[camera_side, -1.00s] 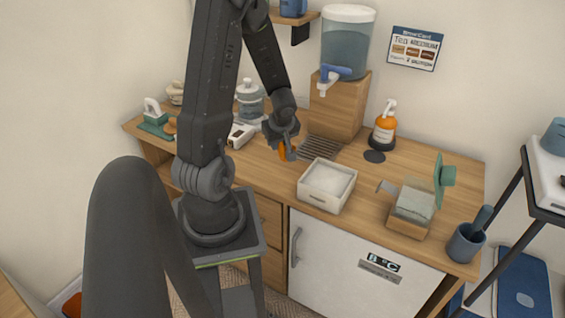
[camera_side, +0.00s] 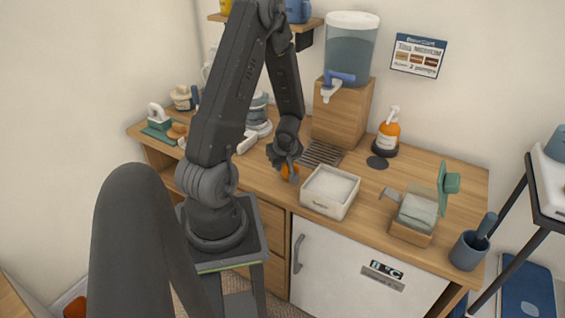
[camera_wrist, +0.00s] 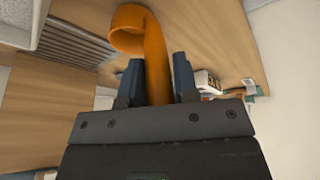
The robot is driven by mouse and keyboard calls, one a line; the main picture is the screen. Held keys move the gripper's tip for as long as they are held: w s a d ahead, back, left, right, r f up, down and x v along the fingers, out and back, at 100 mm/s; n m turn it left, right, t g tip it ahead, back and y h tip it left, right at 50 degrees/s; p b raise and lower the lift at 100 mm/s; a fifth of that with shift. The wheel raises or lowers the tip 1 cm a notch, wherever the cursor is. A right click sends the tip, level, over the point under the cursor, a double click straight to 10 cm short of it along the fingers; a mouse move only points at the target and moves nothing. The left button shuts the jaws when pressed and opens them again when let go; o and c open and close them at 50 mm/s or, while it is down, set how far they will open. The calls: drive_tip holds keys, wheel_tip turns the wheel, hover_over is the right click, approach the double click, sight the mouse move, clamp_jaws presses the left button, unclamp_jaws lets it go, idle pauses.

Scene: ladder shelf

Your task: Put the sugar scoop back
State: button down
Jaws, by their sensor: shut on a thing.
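The orange sugar scoop (camera_wrist: 152,50) is between my gripper's fingers (camera_wrist: 158,82) in the wrist view, its curved end pointing away from the jaws. In the side view my gripper (camera_side: 286,162) is over the counter, just left of a white bin of white contents. The orange scoop (camera_side: 289,172) shows at its fingertips, partly hidden by them. My gripper is shut on the scoop. The white bin (camera_side: 322,209) stands on the counter with its top open; its edge (camera_wrist: 22,38) also shows at the upper left of the wrist view.
A drink dispenser (camera_side: 349,50) stands on a wooden block (camera_side: 342,112) behind, with a slatted drip tray (camera_side: 322,153) before it. An orange pump bottle (camera_side: 388,131), a napkin box (camera_side: 412,228) and a dark cup (camera_side: 467,250) stand to the right.

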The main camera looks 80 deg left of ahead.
drive_tip(key=shift+f, duration=0.15)
drive_tip(key=c, duration=0.9)
unclamp_jaws()
drive_tip(key=w+d+r+m+t, duration=0.1)
drive_tip(key=w+d+r+m, duration=0.1)
drive_tip(key=d+r, duration=0.45)
drive_tip(key=w+d+r+m, duration=0.15)
drive_tip(key=d+r, duration=0.25)
drive_tip(key=r, duration=0.6)
drive_tip(key=s+d+r+m+t+h, duration=0.1)
drive_tip(key=d+r+m, duration=0.2)
drive_tip(key=d+m, duration=0.2)
drive_tip(key=s+d+r+m+t+h, duration=0.1)
drive_tip(key=d+r+m, duration=0.3)
drive_tip(key=d, duration=0.5)
drive_tip(key=s+d+r+m+t+h, duration=0.1)
drive_tip(key=d+r+m+t+h, duration=0.1)
drive_tip(key=d+r+m, duration=0.2)
drive_tip(key=shift+s+d+r+m+h, duration=0.1)
drive_tip(key=shift+s+d+m+h, duration=0.1)
drive_tip(key=shift+d+m, duration=0.7)
drive_tip(key=shift+s+d+r+m+h, duration=0.1)
drive_tip(key=shift+s+d+m, duration=0.1)
drive_tip(key=shift+d+m, duration=0.6)
